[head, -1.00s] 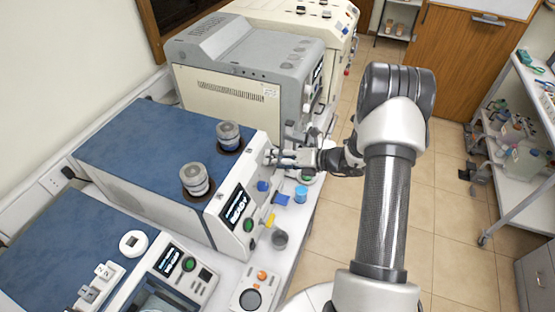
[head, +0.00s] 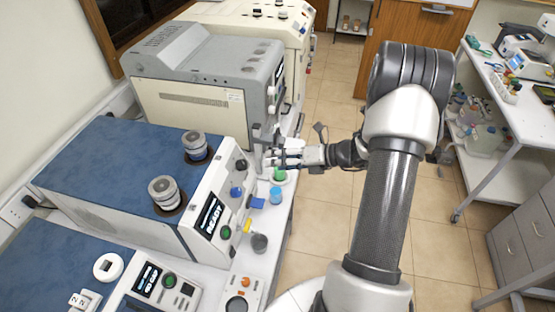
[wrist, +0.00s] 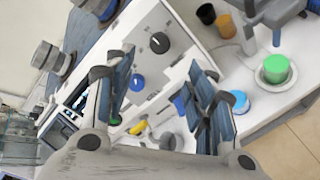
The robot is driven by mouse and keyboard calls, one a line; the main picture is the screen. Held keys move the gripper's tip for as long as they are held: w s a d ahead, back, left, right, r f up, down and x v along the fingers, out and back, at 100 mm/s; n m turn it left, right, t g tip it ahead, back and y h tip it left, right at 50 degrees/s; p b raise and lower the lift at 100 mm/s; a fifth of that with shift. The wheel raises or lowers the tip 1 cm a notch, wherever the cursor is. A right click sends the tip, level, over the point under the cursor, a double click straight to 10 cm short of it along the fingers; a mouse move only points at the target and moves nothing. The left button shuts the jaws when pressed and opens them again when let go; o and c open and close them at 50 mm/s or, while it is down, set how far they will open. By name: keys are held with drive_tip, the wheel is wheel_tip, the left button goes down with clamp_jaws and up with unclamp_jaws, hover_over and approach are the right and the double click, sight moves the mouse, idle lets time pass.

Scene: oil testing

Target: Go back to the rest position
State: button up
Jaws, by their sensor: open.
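Beyond the fingers are the machine's black knob (wrist: 159,43) and blue knob (wrist: 137,82). The fingers appear apart from the panel, though the exact gap is hard to tell.
A blue-lidded cup (head: 276,195), a green-lidded cup (head: 279,175) and a dark cup (head: 260,243) stand along the bench's front edge. A grey machine (head: 195,95) stands behind. Tiled floor (head: 325,130) is free to the right, before a white shelf table (head: 500,125).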

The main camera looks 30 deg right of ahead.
drive_tip(key=s+a+r+n+g+b, duration=0.3)
drive_tip(key=s+a+n+b, duration=0.15)
drive_tip(key=a+n, duration=0.4)
drive_tip(key=s+a+r+n+g+b, duration=0.25)
drive_tip(key=s+a+n+g, duration=0.2)
drive_tip(key=a+n, duration=0.4)
drive_tip(key=s+a+f+n+t+h+b, duration=0.1)
drive_tip(key=s+n+h+b, duration=0.7)
drive_tip(key=s+n, duration=0.8)
drive_tip(key=f+n+t+b, duration=0.1)
drive_tip(key=n+b, duration=0.1)
drive_tip(key=n, duration=0.3)
drive_tip(key=shift+f+n+t, duration=0.3)
drive_tip(key=shift+n+t, duration=0.05)
drive_tip(key=shift+n, duration=0.05)
drive_tip(key=shift+w+a, duration=0.1)
